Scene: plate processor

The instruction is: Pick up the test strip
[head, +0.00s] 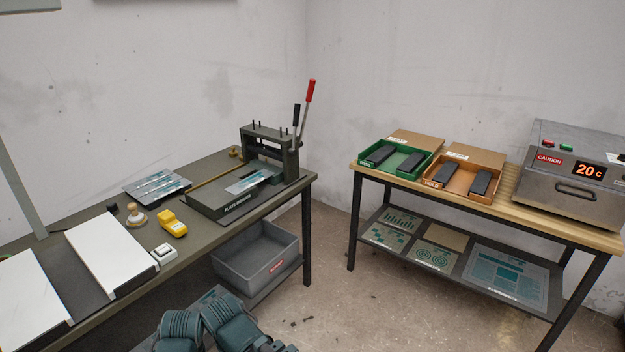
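Several narrow teal-and-white strips (160,183) lie side by side on a dark flat tray (136,189) at the back of the left bench. A wider piece with a teal print (247,182) lies on the bed of the plate shear (215,198), partly under its frame. I cannot tell from the picture which of these is the test strip. Neither of my grippers shows; only dark teal parts that look like mine are at the bottom edge.
The left bench (205,250) also holds a yellow tool (172,223), a round wooden-handled item (136,215), a small white box (163,254) and white panels (110,248). A grey bin (257,262) sits below. The right table holds green (420,169) and orange (490,195) trays and a heater (560,195).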

